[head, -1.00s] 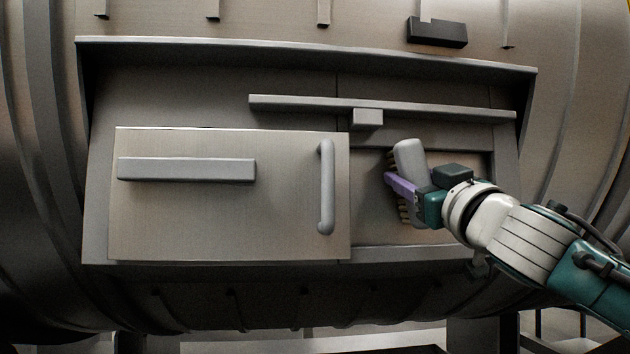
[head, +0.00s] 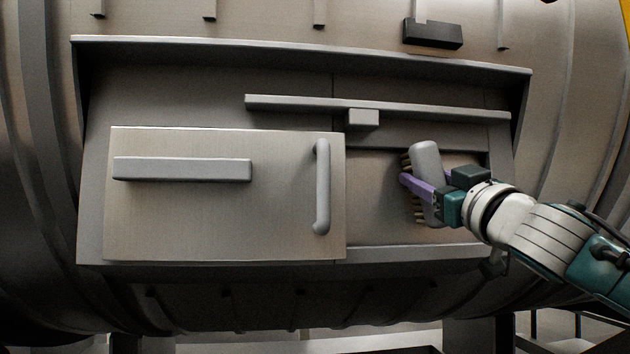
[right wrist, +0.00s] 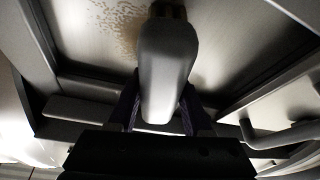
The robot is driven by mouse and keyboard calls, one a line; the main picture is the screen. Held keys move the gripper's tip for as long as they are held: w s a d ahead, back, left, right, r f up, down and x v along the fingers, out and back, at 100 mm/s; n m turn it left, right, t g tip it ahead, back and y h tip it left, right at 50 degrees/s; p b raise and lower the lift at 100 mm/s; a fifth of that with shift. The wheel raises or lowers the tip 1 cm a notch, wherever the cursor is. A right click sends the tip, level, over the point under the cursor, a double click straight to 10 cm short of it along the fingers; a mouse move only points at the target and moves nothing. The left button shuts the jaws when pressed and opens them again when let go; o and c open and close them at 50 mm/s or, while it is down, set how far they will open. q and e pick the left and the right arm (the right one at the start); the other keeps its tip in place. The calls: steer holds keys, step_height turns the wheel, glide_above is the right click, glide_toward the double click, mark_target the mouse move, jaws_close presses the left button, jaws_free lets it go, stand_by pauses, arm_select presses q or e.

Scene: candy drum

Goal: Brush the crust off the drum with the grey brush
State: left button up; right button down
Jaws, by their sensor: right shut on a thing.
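The grey brush (head: 427,160) has a rounded grey back and tan bristles on its left side in the head view. It is in front of the recessed panel to the right of the drum's door. My right gripper (head: 416,188) is shut on the brush with purple fingers; the brush also fills the middle of the right wrist view (right wrist: 165,65). A tan, speckled crust patch (right wrist: 117,27) shows on the drum panel (right wrist: 215,30), beside the brush. The crust cannot be made out in the head view. I cannot tell whether the bristles touch the panel. My left gripper is out of view.
A door (head: 225,225) with a vertical handle (head: 321,185) stands left of the recess. A rail (head: 420,107) with a small block runs above it. A dark block (head: 432,34) sits higher up.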

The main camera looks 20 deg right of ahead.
steer(key=shift+s+d, duration=0.15)
steer(key=shift+d, duration=0.6)
steer(key=shift+s+d, duration=0.1)
steer(key=shift+d, duration=0.65)
steer(key=d, duration=0.3)
steer(key=shift+s+f, duration=0.1)
steer(key=shift+s, duration=0.2)
